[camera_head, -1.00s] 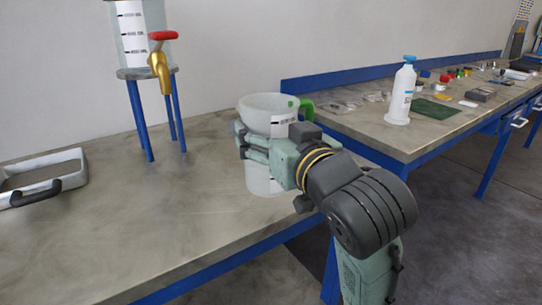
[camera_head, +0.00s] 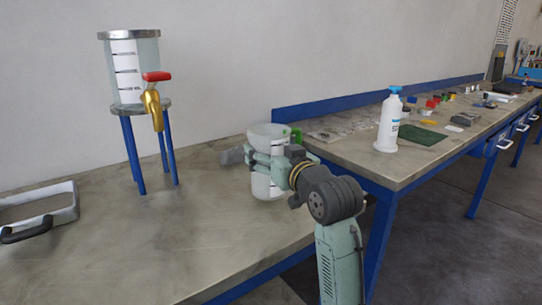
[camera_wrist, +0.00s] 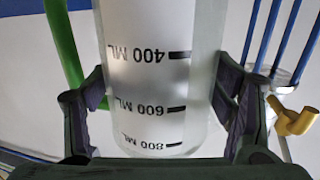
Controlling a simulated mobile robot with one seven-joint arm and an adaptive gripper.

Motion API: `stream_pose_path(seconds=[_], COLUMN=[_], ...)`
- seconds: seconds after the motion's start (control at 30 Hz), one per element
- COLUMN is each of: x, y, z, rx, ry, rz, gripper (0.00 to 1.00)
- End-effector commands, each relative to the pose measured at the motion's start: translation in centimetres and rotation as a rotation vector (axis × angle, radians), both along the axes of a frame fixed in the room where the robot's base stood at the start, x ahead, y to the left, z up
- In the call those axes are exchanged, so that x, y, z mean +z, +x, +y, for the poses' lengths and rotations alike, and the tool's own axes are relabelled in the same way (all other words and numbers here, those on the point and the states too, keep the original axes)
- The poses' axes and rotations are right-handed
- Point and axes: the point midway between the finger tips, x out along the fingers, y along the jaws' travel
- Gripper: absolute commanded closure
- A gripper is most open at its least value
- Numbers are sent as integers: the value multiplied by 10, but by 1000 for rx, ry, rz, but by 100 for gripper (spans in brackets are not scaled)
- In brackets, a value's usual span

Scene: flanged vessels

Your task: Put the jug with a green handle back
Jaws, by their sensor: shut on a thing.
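The jug (camera_head: 266,187) is a pale, translucent vessel with black measuring marks and a green handle (camera_head: 296,136) at its upper right. It is upright over the grey near bench. I cannot tell whether its base touches the bench top. My gripper (camera_head: 264,164) is shut on the jug's body from the right side. In the wrist view the jug (camera_wrist: 155,75) fills the middle, its marks upside down, with a finger of my gripper (camera_wrist: 165,85) on each side. The green handle (camera_wrist: 62,45) is at the left there. Part of the jug is hidden behind my gripper.
A marked tank (camera_head: 130,75) with a gold, red-handled tap (camera_head: 153,105) stands on blue legs left of the jug. A grey tray (camera_head: 40,208) with a black handle lies far left. A white bottle (camera_head: 388,125) stands on the right bench.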

Motion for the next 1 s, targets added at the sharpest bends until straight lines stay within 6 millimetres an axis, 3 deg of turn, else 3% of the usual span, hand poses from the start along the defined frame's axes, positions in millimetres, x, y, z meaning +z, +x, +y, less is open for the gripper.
stream_pose_path(seconds=[0.1, 0.5, 0.53, 0.83, 1.0], x=[-11, -18, -18, -17, -17], y=[-1, -1, -1, -1, -1], z=[0, 0, 0, 0, 0], rx=[0, 0, 0, 0, 0], ry=[1, 1, 0, 0, 0], rz=[0, -2, -1, -1, -1], gripper=[82, 82, 23, 4, 4])
